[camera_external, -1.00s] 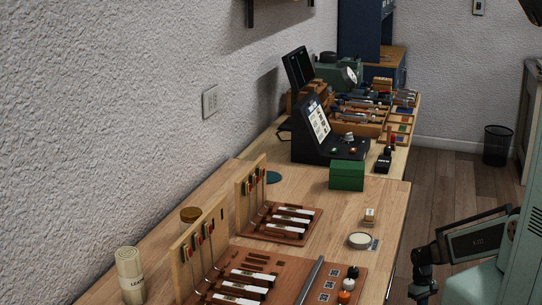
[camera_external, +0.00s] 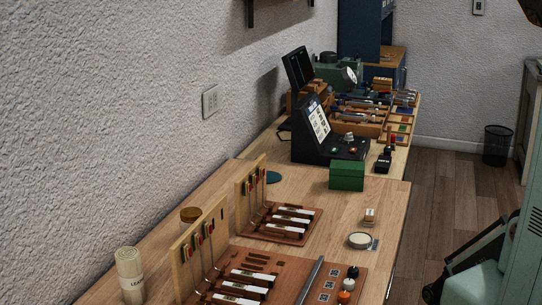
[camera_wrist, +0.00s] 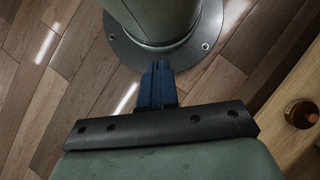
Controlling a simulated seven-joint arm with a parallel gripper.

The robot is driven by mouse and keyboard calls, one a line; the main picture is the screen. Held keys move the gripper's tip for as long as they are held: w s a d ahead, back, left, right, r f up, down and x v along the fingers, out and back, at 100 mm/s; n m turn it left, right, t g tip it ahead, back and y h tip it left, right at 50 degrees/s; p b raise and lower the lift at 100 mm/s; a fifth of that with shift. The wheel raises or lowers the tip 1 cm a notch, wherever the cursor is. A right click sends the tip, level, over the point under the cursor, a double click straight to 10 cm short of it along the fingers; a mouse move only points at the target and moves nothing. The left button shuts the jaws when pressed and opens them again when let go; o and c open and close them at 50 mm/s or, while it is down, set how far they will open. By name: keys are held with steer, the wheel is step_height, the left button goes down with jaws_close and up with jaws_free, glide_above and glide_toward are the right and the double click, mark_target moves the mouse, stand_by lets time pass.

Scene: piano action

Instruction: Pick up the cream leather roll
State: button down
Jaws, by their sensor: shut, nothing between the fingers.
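In the external view only part of my arm shows at the lower right, away from the bench and far from the roll; the fingers are not visible there.
Beside the roll stand wooden racks (camera_external: 203,245) with upright rods and trays of white-labelled parts. A lidded jar (camera_external: 190,214) is behind them. A green box (camera_external: 347,175) and a black console (camera_external: 318,135) stand farther back. An amber jar (camera_wrist: 302,113) sits on the bench edge in the wrist view.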

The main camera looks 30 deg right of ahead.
steer(key=c, duration=1.9)
jaws_free()
steer(key=o, duration=1.7)
steer(key=shift+w, duration=0.1)
